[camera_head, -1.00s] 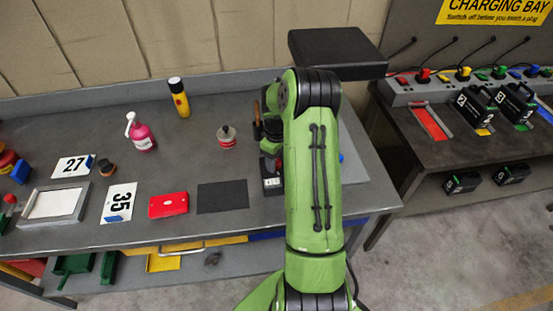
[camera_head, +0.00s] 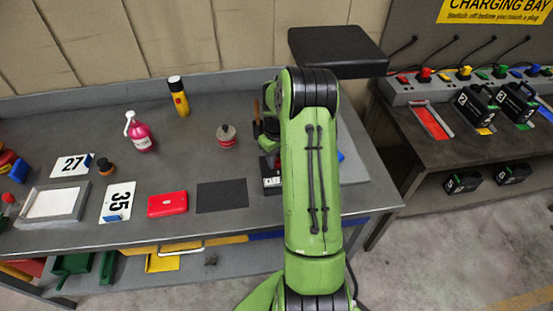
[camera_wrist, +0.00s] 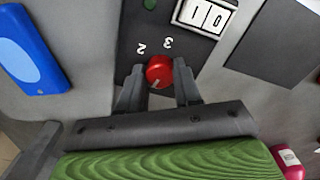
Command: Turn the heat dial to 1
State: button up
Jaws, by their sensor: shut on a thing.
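The red heat dial (camera_wrist: 159,72) sits on a dark control panel (camera_wrist: 133,42) in the wrist view. A pale pointer mark shows on its lower side, toward my gripper. The numerals 2 and 3 are upside down beside the dial; I see no numeral 1. My gripper (camera_wrist: 158,88) is shut on the dial, with one grey finger on each side. In the head view, the control box (camera_head: 271,183) is partly hidden behind my green arm, and the dial cannot be made out clearly.
A white I/O switch (camera_wrist: 205,14) and a green round part (camera_wrist: 150,4) are on the panel. A blue object (camera_wrist: 30,50) lies to the left. In the head view, a black mat (camera_head: 222,195), a red case (camera_head: 167,204) and a pink bottle (camera_head: 139,132) stand left of the box.

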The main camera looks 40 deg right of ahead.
jog(key=m, duration=0.4)
jog(key=shift+w+b, duration=0.1)
jog(key=shift+b, duration=0.3)
jog(key=shift+m+b, duration=0.3)
jog(key=shift+m, duration=1.8)
jog(key=o, duration=1)
jog(key=shift+o, duration=0.2)
notch_tip(320, 180, up, 16)
jog(key=p, duration=0.2)
